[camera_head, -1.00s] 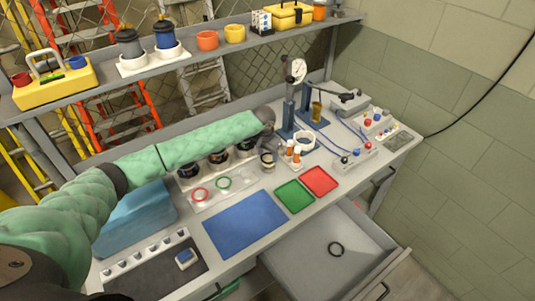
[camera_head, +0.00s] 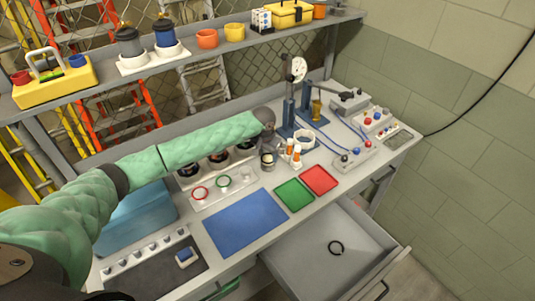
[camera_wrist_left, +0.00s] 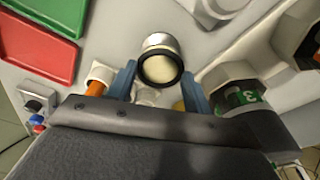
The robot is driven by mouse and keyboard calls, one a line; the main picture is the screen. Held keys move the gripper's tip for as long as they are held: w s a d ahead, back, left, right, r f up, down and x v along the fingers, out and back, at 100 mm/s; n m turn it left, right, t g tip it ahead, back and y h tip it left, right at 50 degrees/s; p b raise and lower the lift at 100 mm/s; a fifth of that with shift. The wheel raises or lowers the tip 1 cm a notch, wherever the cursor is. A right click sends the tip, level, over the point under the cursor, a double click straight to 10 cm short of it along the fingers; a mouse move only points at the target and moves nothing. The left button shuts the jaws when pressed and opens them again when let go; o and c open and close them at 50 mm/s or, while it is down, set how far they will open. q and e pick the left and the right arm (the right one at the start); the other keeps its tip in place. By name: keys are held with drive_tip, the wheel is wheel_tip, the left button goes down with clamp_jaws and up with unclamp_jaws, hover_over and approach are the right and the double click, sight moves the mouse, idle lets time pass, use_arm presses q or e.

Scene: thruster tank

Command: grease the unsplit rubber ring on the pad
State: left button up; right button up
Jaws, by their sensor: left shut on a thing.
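My left gripper (camera_wrist_left: 158,82) reaches down over the back middle of the bench. Its two blue fingers are shut on a small round pot (camera_wrist_left: 160,67) with a cream face and a dark rim; the pot also shows below my wrist in the head view (camera_head: 267,160). I cannot tell whether the pot touches the bench. The blue pad (camera_head: 243,222) lies flat and bare at the front. My right gripper is out of view.
A green tray (camera_head: 294,195) and a red tray (camera_head: 319,180) lie right of the pad. Orange bottles (camera_head: 297,155) stand close right of the pot. A gauge press (camera_head: 290,105) stands behind. The open drawer (camera_head: 310,265) juts out in front.

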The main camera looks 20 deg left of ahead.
use_arm(q)
drive_tip(key=shift+n+p, duration=0.5)
drive_tip(key=shift+p, duration=0.3)
drive_tip(key=shift+n+p, duration=1.1)
drive_tip(key=shift+p, duration=0.05)
drive_tip(key=shift+f+n+y, duration=0.1)
drive_tip(key=shift+n+y, duration=0.2)
drive_tip(key=shift+n, duration=0.3)
